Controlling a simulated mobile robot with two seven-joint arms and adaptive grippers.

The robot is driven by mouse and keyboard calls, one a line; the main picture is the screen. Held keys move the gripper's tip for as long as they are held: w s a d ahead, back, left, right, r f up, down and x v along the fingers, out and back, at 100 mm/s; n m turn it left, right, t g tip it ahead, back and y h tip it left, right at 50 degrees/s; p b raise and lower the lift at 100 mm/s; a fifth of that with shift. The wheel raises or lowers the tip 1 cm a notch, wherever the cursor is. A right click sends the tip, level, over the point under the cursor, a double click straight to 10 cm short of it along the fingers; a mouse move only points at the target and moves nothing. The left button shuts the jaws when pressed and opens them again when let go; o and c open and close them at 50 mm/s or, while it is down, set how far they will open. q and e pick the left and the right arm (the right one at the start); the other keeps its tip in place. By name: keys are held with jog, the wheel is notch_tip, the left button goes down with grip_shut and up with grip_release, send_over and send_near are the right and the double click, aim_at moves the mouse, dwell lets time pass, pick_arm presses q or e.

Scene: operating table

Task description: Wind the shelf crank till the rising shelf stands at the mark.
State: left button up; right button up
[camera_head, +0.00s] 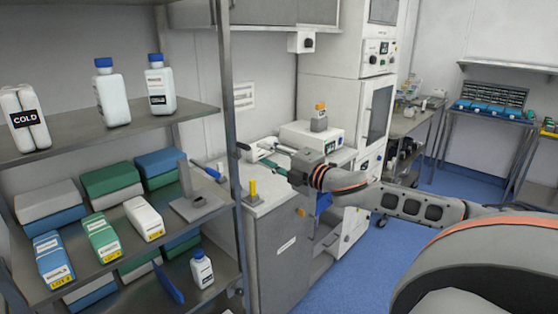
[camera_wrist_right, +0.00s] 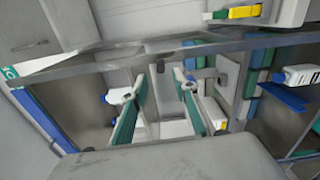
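My right gripper (camera_head: 264,156) reaches in from the right, beside the steel rack's front post. In the right wrist view its two green-padded fingers (camera_wrist_right: 160,110) stand apart with no object clearly held between them. A grey upright plate on a flat base (camera_head: 196,205) stands at the right end of the rack's middle shelf. I cannot tell for sure which part is the crank, which is the rising shelf, or where the mark is. My left gripper is not in view.
The steel rack (camera_head: 229,95) holds white bottles (camera_head: 112,95), a COLD pack (camera_head: 26,120) and several boxes (camera_head: 112,180). A grey cabinet (camera_head: 280,255) with a yellow upright piece (camera_head: 253,188) stands right of the rack. The blue floor (camera_head: 335,275) is clear in front.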

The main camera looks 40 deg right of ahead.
jog(key=shift+s+d, duration=0.2)
jog(key=shift+s, duration=1.9)
